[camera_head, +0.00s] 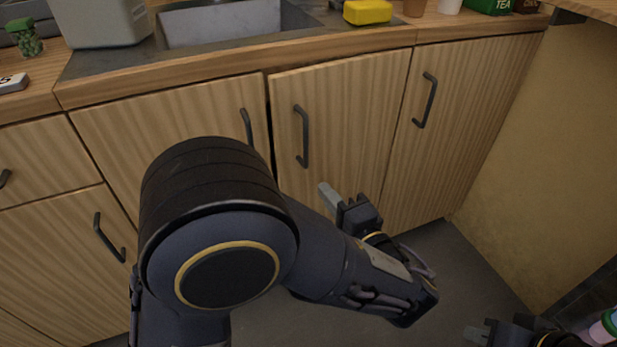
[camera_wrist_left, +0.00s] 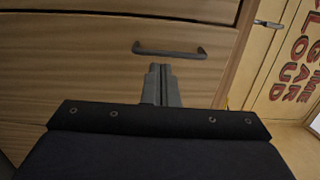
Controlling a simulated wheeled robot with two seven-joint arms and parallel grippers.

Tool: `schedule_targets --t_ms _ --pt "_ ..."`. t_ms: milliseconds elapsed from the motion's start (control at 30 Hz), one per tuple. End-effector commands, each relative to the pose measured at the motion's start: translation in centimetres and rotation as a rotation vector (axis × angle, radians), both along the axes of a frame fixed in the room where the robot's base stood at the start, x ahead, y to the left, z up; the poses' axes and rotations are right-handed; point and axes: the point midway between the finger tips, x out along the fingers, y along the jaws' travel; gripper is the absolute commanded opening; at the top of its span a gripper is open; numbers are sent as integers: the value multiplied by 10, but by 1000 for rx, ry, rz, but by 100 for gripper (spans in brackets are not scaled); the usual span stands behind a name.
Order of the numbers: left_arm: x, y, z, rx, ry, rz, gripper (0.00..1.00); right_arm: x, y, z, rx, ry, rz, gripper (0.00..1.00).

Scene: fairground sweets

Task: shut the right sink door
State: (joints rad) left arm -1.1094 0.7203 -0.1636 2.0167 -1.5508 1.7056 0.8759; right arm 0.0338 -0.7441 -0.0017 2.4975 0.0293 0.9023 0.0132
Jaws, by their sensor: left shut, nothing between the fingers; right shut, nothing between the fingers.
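The right sink door (camera_head: 345,115) is a light wood panel below the sink, with a dark upright bar handle (camera_head: 301,136) near its left edge. A dark gap shows along that edge, so the door stands slightly ajar. The left sink door (camera_head: 165,125) beside it looks shut. My left gripper (camera_head: 328,194) is shut and empty, in front of the right sink door, below and right of its handle. Its shut fingers (camera_wrist_left: 161,84) show against wood and a dark handle (camera_wrist_left: 170,49) in the left wrist view. I cannot tell whether they touch. My right gripper (camera_head: 479,332) is shut and empty at the lower right.
The sink (camera_head: 220,25) is set in the counter above, with a yellow sponge-like block (camera_head: 367,11) at its right. Another door (camera_head: 465,120) stands right of the right sink door. A plain wall panel (camera_head: 545,170) closes off the right. My left arm hides part of the doors.

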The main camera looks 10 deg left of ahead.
Motion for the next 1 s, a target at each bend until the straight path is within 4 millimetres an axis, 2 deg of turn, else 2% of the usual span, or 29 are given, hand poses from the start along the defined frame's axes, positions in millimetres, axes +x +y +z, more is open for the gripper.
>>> schedule_targets --t_ms 167,600,800,1000 --pt "17 15 0 -2 -1 5 0 0 0 -5 0 1 0 0" --pt "86 73 -2 -1 2 5 0 0 0 -26 2 -1 0 0" --pt "102 86 0 -1 3 3 0 0 0 -31 2 -1 0 0" --pt "107 89 1 0 3 2 0 1 0 -31 2 -1 0 0"
